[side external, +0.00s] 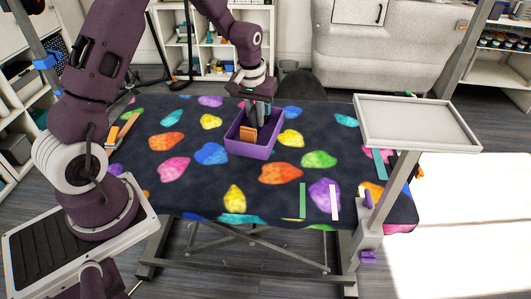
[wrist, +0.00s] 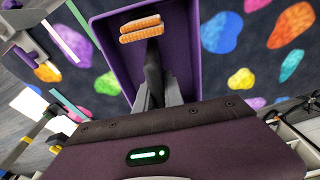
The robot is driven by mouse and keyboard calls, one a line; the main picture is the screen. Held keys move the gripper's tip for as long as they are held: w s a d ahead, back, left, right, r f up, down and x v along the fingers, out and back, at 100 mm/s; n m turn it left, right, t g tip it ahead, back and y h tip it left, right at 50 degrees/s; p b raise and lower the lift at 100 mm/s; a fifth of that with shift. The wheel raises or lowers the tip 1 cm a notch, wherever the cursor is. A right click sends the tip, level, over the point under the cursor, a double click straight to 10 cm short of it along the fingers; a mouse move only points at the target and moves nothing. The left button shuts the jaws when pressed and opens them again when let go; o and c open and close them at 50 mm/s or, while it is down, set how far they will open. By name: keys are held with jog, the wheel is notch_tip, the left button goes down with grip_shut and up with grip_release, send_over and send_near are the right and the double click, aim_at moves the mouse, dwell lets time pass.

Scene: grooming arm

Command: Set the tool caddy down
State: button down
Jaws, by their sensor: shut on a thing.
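The tool caddy is an open purple box (side external: 252,149) over the middle of the patterned table, roughly level. I cannot tell whether its base touches the cloth. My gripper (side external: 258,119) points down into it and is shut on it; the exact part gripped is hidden. In the wrist view the caddy (wrist: 103,42) fills the upper middle, and my gripper (wrist: 155,92) reaches in with a dark upright piece between its fingers. An orange ridged item (wrist: 140,28) lies in the caddy; it also shows in the side view (side external: 248,134).
The table (side external: 190,190) has a dark cloth with bright blotches and is clear around the caddy. A pale raised tray (side external: 415,120) stands over the right end. Green (side external: 302,200) and white (side external: 334,202) strips lie at the front right. An orange item (side external: 124,130) lies at the left edge.

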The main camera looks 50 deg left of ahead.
jog(key=s+d+r+m, duration=0.3)
jog(key=s+d+m, duration=0.3)
jog(key=s+d, duration=0.2)
jog(key=shift+d+r+m+h, duration=0.4)
jog(key=shift+w, duration=0.1)
jog(key=w+d+r+n, duration=0.2)
jog(key=w+r, duration=0.6)
jog(key=r, duration=0.1)
jog(key=w+d+r+n, duration=0.1)
jog(key=w+d+r, duration=0.2)
jog(key=w+r, duration=0.6)
jog(key=s+d+r+m, duration=0.3)
jog(key=s+d+m, duration=0.15)
jog(key=d, duration=0.55)
jog(key=s+d+r+m, duration=0.3)
jog(key=s+d, duration=0.2)
jog(key=d, duration=0.5)
jog(key=shift+h, duration=0.3)
jog(key=shift+w+f, duration=0.2)
jog(key=shift+f, duration=2.2)
